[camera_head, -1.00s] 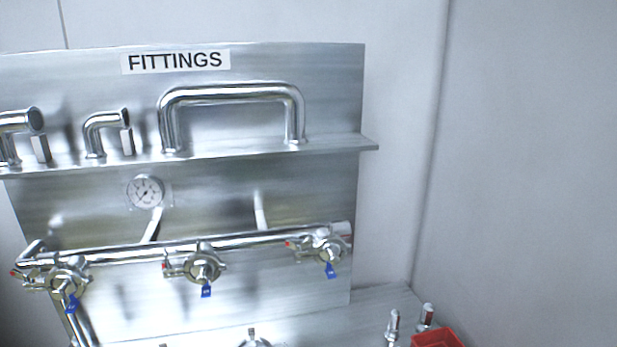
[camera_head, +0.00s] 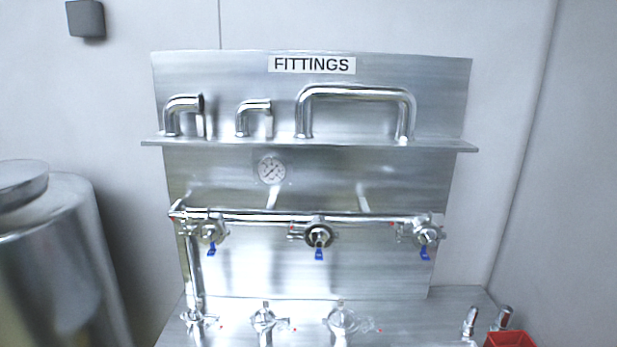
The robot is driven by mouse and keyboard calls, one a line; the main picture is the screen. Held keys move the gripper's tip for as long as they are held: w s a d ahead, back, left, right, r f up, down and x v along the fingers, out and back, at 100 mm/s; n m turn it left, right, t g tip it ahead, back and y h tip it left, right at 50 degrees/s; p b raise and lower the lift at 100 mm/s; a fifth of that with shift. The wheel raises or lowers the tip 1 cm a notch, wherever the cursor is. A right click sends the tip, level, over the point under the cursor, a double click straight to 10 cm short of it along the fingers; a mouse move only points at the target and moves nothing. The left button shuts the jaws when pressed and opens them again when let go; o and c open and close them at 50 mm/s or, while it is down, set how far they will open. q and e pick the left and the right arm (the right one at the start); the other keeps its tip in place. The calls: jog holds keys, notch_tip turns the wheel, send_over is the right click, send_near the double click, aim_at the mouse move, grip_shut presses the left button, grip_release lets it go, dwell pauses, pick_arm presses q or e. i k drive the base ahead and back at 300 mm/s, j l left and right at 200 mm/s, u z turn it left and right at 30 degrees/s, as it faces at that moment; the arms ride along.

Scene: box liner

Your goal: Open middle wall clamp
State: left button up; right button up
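The middle wall clamp (camera_head: 319,235) sits on the horizontal pipe (camera_head: 270,216) of the steel wall panel, around the centre outlet. A blue tag or handle (camera_head: 319,254) hangs just below it. A left wall clamp (camera_head: 211,232) and a right wall clamp (camera_head: 427,236) sit on the same pipe, each with a blue piece below. At this size I cannot tell whether the middle clamp is fastened or loose. Neither of my grippers shows in the head view.
A shelf (camera_head: 350,146) with bent pipe fittings (camera_head: 355,93) crosses the panel under the FITTINGS label. A gauge (camera_head: 271,170) is above the pipe. Below, a steel bench (camera_head: 400,320) holds several fittings and a red box (camera_head: 510,340). A large steel tank (camera_head: 60,265) stands left.

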aim_at(319, 222)
jog(key=i, duration=0.9)
